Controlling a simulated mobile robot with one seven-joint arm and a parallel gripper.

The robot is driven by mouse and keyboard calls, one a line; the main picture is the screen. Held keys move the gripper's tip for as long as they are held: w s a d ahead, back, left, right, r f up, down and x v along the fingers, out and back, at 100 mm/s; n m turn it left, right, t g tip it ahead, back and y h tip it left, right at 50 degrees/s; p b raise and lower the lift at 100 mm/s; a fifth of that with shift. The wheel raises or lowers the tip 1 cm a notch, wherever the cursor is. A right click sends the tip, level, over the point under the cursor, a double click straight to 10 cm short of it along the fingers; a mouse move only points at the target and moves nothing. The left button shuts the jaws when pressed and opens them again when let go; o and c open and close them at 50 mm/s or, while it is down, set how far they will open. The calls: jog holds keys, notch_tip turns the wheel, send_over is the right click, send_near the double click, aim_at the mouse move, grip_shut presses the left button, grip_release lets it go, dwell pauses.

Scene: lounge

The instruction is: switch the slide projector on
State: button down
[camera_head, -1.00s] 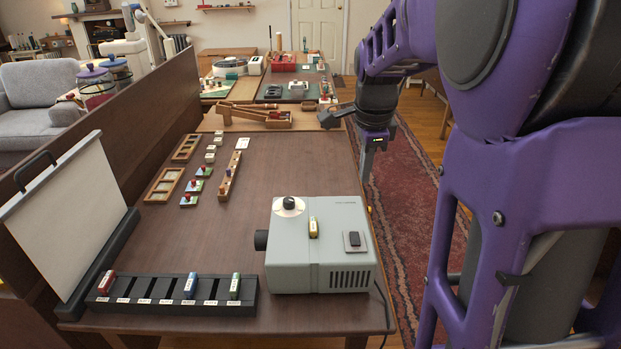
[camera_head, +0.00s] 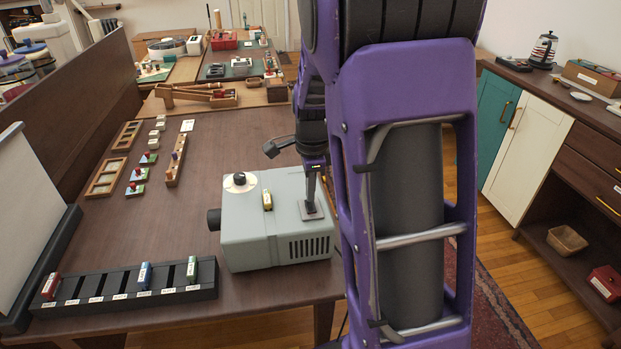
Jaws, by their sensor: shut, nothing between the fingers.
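The slide projector (camera_head: 255,244) is a light grey box on the brown table. Its lens points left towards the white screen (camera_head: 25,215).
A black slide rack (camera_head: 110,297) with red, blue and green slides lies in front left of the projector. Small wooden frames and pegged pieces lie further back on the table (camera_head: 220,140). A cabinet (camera_head: 530,150) stands at the right.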

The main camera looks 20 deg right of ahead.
jog(key=shift+w+f, duration=0.1)
jog(key=shift+f, duration=0.3)
jog(key=shift+p, duration=0.3)
